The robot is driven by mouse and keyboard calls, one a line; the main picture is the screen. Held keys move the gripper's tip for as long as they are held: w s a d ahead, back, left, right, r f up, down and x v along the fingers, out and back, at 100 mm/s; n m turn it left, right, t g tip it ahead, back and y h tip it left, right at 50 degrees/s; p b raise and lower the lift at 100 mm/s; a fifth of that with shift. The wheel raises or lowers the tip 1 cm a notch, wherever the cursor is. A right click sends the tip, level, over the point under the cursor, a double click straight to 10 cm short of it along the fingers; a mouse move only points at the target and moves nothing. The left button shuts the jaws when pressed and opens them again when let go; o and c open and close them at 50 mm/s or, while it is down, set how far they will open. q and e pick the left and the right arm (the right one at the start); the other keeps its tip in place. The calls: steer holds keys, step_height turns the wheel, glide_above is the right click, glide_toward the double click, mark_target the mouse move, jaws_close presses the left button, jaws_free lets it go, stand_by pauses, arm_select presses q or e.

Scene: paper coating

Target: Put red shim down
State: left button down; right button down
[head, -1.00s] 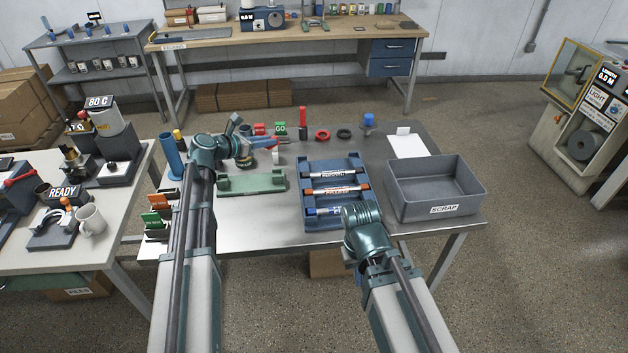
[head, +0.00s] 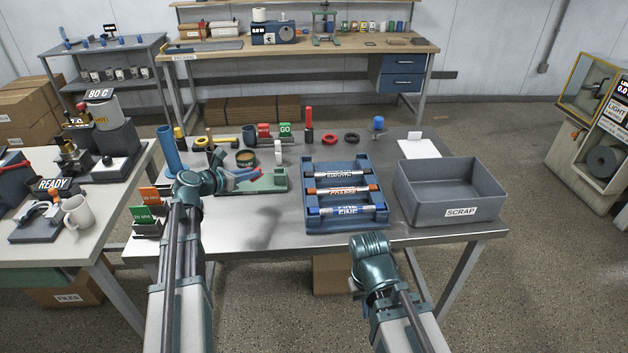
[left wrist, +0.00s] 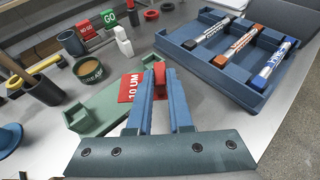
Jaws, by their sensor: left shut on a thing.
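The red shim (left wrist: 130,87), marked "10 UM", is in my left gripper (left wrist: 158,78), which is shut on it. In the head view my left gripper (head: 248,177) is at the left part of the green cradle (head: 272,184), with the red shim between its fingers. In the left wrist view the shim is above or against the green cradle (left wrist: 88,112); I cannot tell if it touches. My right gripper (head: 370,248) is in front of the table's near edge, its fingers hidden. The shim rack (head: 147,228) with orange and green shims stands left of my left arm.
A blue tray (head: 318,222) with several marker-like rods lies right of the cradle. The grey scrap bin (head: 450,205) stands at the right. Jars, rings and red and green signs (head: 284,130) stand behind. Bare metal tabletop lies in front of the cradle.

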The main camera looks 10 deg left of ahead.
mark_target(211, 226)
arm_select(q)
steer(key=s+a+f+n+t+y+b, duration=0.1)
steer(key=s+a+f+n+y, duration=0.1)
steer(key=s+a, duration=0.7)
steer(key=a+n+y, duration=0.1)
steer(key=a, duration=0.2)
steer(key=shift+y, duration=0.4)
steer(key=shift+b, duration=0.3)
step_height(211, 226, down, 10)
steer(key=b, duration=1)
steer(key=shift+f, duration=0.1)
steer(key=shift+f, duration=0.15)
steer(key=c, duration=0.8)
jaws_free()
steer(key=shift+c, duration=0.2)
